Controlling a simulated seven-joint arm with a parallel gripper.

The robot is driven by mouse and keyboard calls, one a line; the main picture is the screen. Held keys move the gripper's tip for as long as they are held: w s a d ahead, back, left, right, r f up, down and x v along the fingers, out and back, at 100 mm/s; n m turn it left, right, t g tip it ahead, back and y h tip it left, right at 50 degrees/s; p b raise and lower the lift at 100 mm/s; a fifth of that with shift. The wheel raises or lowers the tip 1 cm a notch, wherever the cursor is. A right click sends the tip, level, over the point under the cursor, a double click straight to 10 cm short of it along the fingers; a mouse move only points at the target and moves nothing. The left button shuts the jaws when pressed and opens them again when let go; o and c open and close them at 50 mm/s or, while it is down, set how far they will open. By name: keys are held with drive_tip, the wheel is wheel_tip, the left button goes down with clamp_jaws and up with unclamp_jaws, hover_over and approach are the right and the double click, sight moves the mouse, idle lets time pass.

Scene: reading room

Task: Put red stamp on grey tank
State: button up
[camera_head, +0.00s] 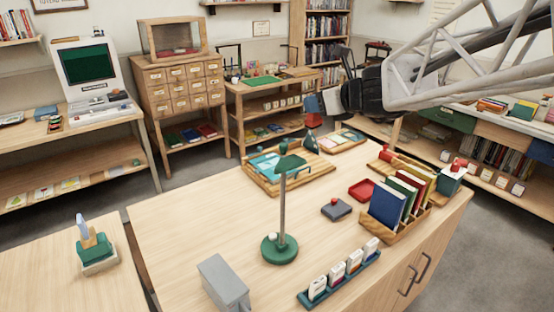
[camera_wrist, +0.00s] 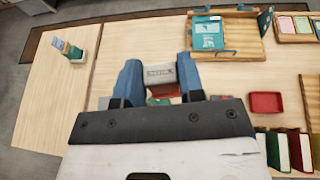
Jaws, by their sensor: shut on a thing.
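My gripper (camera_wrist: 161,75) has blue fingers and is shut on the red stamp. In the wrist view, a grey lettered block (camera_wrist: 161,73) sits between the fingers, with red just below it. In the head view my gripper (camera_head: 320,104) is raised above the table, and a red part, the stamp (camera_head: 313,120), shows under a blue finger. A plain grey box (camera_head: 224,283), which looks like the grey tank, stands at the table's front left, well apart from the gripper. I cannot make it out in the wrist view.
A green lamp (camera_head: 279,248) stands right of the grey box. A card rack (camera_head: 340,278), a book holder (camera_head: 408,222), a dark grey pad (camera_head: 336,208) and a red tray (camera_head: 362,189) are farther right. The table's left part (camera_head: 175,225) is clear.

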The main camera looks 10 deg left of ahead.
drive_tip(key=s+a+f+n+g+y, duration=0.1)
drive_tip(key=s+a+n+g, duration=0.3)
drive_tip(key=s, duration=1.4)
drive_tip(key=s+a+n+g+y, duration=0.2)
drive_tip(key=s+a+n+g, duration=0.15)
drive_tip(key=s, duration=1.45)
wheel_tip(320, 180, down, 26)
drive_tip(key=shift+s+d+f+g, duration=0.15)
drive_tip(key=shift+d+g, duration=0.05)
drive_tip(key=shift+g, duration=0.25)
hover_over(228, 283)
drive_tip(key=shift+f, duration=0.7)
drive_tip(key=shift+f, duration=1.75)
drive_tip(key=shift+f, duration=0.1)
